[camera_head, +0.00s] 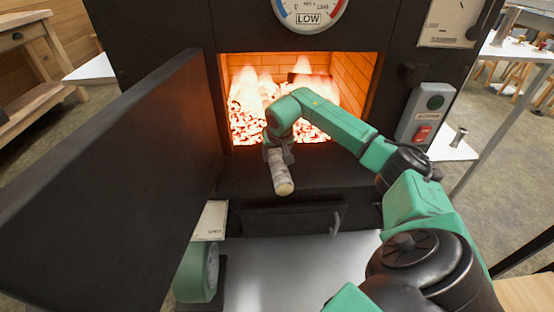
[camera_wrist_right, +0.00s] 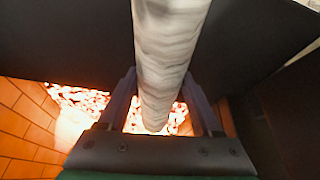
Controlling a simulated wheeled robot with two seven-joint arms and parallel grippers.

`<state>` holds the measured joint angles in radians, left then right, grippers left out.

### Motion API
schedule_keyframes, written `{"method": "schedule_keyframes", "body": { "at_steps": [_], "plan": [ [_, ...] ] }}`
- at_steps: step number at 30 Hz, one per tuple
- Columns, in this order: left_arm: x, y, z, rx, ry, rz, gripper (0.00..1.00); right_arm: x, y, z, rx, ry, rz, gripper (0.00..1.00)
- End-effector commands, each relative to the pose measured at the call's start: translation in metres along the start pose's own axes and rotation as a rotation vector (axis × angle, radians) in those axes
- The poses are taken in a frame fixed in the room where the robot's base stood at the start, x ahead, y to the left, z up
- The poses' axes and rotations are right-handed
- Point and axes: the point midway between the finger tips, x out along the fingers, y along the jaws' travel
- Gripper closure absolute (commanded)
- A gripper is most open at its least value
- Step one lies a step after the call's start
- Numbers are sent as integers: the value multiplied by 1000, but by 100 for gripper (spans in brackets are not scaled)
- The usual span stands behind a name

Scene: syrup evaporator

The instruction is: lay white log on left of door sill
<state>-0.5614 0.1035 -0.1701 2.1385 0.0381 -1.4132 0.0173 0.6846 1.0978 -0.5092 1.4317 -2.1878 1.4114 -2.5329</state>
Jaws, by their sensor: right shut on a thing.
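The white log (camera_head: 283,182) is pale and slim, and its near end points towards me. My right gripper (camera_head: 279,155) is shut on it just in front of the open firebox, over the black door sill (camera_head: 320,168). I cannot tell whether the log touches the sill. In the right wrist view the log (camera_wrist_right: 165,60) runs lengthwise between the two fingers of my gripper (camera_wrist_right: 160,110), its far end towards the glowing coals. The gripper hides part of the log in the head view. My left gripper is not in view.
The black firebox door (camera_head: 120,185) stands wide open on the left. Flames and glowing coals (camera_head: 248,115) fill the brick firebox. A gauge marked LOW (camera_head: 309,12) is above, and a switch box (camera_head: 426,115) is at the right. A closed drawer (camera_head: 290,218) lies below the sill.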

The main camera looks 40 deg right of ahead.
Motion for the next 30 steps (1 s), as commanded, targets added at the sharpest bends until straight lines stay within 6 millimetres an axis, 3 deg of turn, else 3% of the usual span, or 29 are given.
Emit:
{"method": "schedule_keyframes", "body": {
  "at_steps": [10,11,12,13,23,26,30],
  "plan": [
    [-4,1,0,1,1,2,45,5,0,-4,-1,2,0,100],
    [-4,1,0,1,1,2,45,5,0,-4,-1,2,0,23],
    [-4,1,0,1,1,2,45,5,0,-4,-1,2,0,7],
    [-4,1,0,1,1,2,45,5,0,-4,-1,2,0,0],
    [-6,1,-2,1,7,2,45,-2,1,-4,-1,1,1,0],
    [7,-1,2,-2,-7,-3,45,-20,1,-5,-2,3,2,0],
    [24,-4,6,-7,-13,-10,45,-60,1,-5,-3,5,2,0]
  ]
}}
